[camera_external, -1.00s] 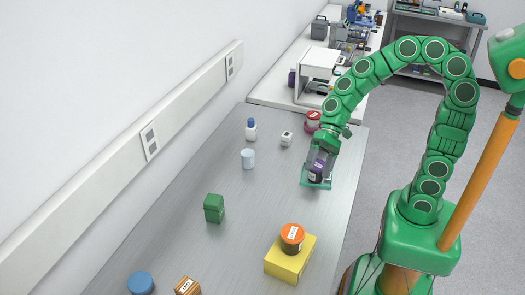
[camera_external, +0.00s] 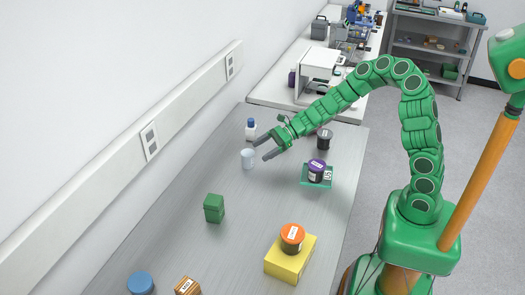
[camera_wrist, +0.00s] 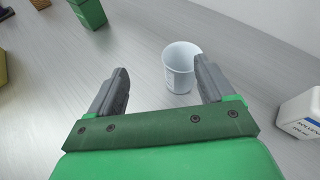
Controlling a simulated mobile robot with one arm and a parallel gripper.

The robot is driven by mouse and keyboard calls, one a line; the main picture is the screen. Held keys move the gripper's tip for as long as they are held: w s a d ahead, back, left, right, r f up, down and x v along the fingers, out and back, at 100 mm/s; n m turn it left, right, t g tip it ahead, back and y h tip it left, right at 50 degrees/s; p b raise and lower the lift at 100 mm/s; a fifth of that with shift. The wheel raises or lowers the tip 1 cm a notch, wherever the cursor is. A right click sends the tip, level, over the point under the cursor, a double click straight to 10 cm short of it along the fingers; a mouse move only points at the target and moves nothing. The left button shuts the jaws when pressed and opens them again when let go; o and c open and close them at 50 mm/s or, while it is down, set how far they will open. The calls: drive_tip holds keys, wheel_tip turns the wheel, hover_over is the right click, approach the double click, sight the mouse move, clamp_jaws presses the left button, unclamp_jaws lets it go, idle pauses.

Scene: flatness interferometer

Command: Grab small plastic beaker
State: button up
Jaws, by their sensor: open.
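The small plastic beaker (camera_external: 248,159) is a pale, whitish cup standing upright on the grey bench, toward the wall side. My gripper (camera_external: 261,150) is open and empty beside it, its fingers pointing at the beaker from the right. In the wrist view the beaker (camera_wrist: 180,66) stands just beyond the fingertips of my gripper (camera_wrist: 163,78), nearer the right finger. The right fingertip overlaps its edge in the picture; I cannot tell whether they touch.
A white bottle with a blue cap (camera_external: 250,129) stands behind the beaker. A purple-lidded jar (camera_external: 316,168) sits on a green pad (camera_external: 327,183) to the right, with a dark jar (camera_external: 324,140) behind it. A green box (camera_external: 214,208) stands nearer the camera. Bench between is clear.

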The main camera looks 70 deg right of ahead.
sight(247, 159)
drive_tip(key=d+f+m, duration=0.1)
drive_tip(key=w+d+f, duration=0.1)
drive_tip(key=shift+d+f+m+h, duration=0.15)
drive_tip(key=shift+f+m+h, duration=0.15)
drive_tip(key=shift+f+m, duration=0.1)
drive_tip(key=shift+x, duration=3.8)
drive_tip(key=shift+w+d+r, duration=0.1)
drive_tip(key=shift+w, duration=0.05)
drive_tip(key=c, duration=1)
drive_tip(key=shift+r, duration=0.15)
